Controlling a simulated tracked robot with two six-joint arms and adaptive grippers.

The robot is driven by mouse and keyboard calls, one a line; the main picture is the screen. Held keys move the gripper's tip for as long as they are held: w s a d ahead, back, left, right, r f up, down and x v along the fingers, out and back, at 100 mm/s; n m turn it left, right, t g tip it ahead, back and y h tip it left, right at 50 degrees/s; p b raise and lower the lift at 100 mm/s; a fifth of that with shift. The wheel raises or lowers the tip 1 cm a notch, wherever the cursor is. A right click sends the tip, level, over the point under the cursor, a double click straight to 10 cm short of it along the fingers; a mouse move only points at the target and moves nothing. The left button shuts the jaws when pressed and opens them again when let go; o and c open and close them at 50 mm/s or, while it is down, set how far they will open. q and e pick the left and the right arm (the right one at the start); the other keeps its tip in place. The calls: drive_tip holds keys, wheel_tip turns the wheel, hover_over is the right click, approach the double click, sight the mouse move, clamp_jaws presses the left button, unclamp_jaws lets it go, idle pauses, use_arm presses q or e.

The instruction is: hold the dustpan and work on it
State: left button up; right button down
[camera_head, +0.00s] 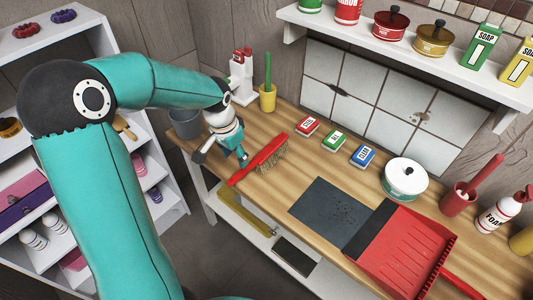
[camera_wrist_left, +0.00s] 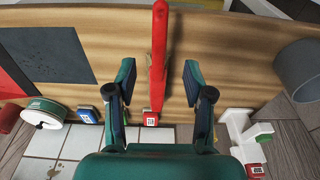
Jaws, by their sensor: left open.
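The red dustpan (camera_head: 405,255) lies on the wooden table at the front right in the head view, its dark lip toward the slate mat and its handle running off to the lower right. A red part of it shows at the left edge of the left wrist view. A brush with a red handle and pale bristles (camera_head: 272,154) lies on the table's left part. My right gripper is out of view.
A dark slate mat (camera_head: 327,209) with specks lies left of the dustpan. Red, green and blue boxes (camera_head: 362,155), a white-lidded pot (camera_head: 404,178) and a red cup (camera_head: 458,199) line the back. A grey bucket (camera_head: 185,123) stands at the left end.

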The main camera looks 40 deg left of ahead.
sight(241, 172)
use_arm(q)
drive_tip(key=shift+f, duration=0.1)
drive_tip(key=f+b, duration=0.2)
drive_tip(key=f, duration=0.1)
drive_tip(key=w+f+b, duration=0.1)
drive_tip(key=f+b, duration=0.1)
drive_tip(key=f, duration=0.1)
drive_tip(key=f+b, duration=0.2)
drive_tip(key=b, duration=0.1)
drive_tip(key=shift+w+f, duration=0.2)
drive_tip(key=shift+f, duration=0.2)
drive_tip(key=shift+c, duration=0.2)
clamp_jaws()
drive_tip(key=shift+r, duration=0.15)
wheel_tip(241, 172, up, 12)
drive_tip(key=p, duration=0.9)
